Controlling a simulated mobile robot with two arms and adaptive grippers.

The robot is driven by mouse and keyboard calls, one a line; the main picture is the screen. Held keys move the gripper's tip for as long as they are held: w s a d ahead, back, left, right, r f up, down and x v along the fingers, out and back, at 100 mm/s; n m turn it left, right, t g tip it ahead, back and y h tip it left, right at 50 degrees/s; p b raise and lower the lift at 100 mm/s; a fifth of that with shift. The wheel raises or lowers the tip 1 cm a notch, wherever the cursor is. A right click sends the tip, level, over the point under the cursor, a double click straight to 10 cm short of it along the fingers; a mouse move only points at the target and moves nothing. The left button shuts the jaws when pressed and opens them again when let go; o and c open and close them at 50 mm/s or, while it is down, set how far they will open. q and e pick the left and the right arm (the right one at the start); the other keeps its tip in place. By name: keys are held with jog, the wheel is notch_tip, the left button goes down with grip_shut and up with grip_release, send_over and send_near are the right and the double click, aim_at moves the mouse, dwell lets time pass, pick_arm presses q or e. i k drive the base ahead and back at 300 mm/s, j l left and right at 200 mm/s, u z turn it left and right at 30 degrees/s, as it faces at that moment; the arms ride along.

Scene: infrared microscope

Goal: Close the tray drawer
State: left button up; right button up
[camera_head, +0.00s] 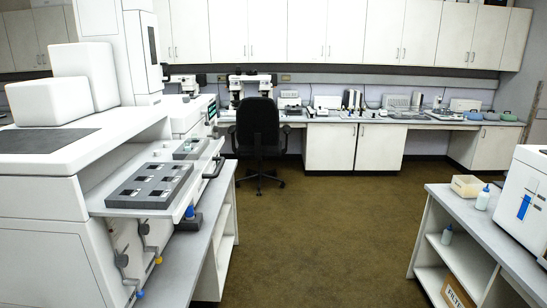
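The white tray drawer (178,212) sticks out from the side of the large white instrument (45,195) at the left, over the bench. A dark grey tray (150,186) with several small square slots lies on it. A smaller grey tray (190,149) sits farther back on the same white surface. A black handle (214,168) shows at the right edge near the smaller tray. I cannot tell exactly how the handle joins the drawer. Neither of my grippers is in view.
Knobs with blue and orange ends (140,294) hang below the drawer. A grey bench (185,262) runs beneath it. A black office chair (258,135) stands behind. A shelf bench with bottles (483,198) is at the right. The brown floor between is clear.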

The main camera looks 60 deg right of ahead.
aim_at(163, 186)
jog(key=z, duration=1.4)
